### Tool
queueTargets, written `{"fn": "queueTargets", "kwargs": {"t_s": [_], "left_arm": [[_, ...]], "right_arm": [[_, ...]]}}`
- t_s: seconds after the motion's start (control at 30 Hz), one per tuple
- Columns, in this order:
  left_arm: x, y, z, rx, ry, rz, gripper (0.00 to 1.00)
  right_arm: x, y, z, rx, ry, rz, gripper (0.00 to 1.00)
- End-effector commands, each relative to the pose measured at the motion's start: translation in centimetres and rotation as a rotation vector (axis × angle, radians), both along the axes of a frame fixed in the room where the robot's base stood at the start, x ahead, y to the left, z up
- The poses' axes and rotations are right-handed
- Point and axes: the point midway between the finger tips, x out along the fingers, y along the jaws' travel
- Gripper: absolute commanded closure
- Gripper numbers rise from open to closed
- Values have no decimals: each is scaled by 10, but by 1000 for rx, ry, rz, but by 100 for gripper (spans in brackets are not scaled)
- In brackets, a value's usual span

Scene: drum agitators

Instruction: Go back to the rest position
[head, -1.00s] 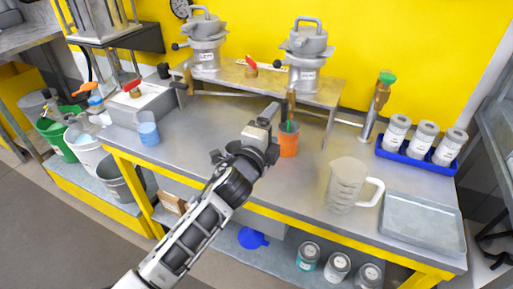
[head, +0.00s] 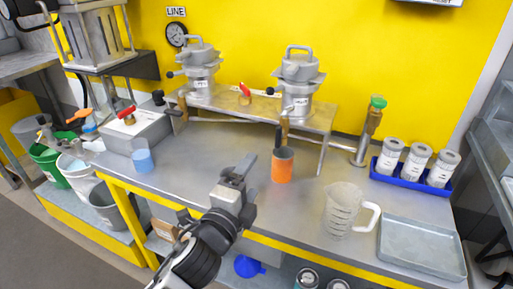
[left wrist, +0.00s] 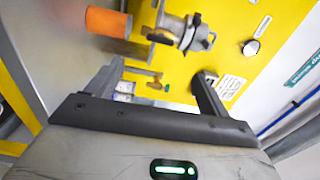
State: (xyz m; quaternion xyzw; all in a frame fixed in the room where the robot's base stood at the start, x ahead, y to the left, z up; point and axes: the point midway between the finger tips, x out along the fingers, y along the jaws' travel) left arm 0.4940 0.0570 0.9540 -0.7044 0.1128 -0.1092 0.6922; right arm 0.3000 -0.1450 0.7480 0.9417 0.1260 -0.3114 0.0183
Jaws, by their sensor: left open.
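My left gripper (head: 238,172) is in the lower middle of the head view, over the front part of the steel bench. Its jaws are open with nothing between them, as the left wrist view (left wrist: 155,92) also shows. An orange cup (head: 283,166) stands upright on the bench to the right of the gripper and apart from it. The cup also shows at the upper left of the left wrist view (left wrist: 108,22). My right gripper is not in view.
A clear measuring jug (head: 341,211), a metal tray (head: 420,247) and a blue rack (head: 410,181) of jars are on the right of the bench. Two lidded metal vessels (head: 300,70) stand on a raised shelf behind. A blue-tinted beaker (head: 143,160) is at left.

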Motion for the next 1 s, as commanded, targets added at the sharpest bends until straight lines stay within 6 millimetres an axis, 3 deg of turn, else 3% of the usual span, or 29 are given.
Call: {"fn": "queueTargets", "kwargs": {"t_s": [0.13,0.23,0.4,0.5,0.6,0.73,1.0], "left_arm": [[-6,4,-13,-59,54,9,20],[-26,17,-50,-240,211,41,20],[-91,49,-133,-725,578,198,20],[-134,66,-169,-984,746,325,20],[-168,79,-192,-1177,853,435,20],[-192,88,-205,-1311,915,520,20],[-195,89,-207,-1338,926,535,20]], "right_arm": [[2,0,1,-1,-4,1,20],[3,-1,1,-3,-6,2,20],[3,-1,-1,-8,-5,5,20],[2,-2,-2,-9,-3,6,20],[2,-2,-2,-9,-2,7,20],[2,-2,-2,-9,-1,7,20],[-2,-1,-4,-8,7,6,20]]}}
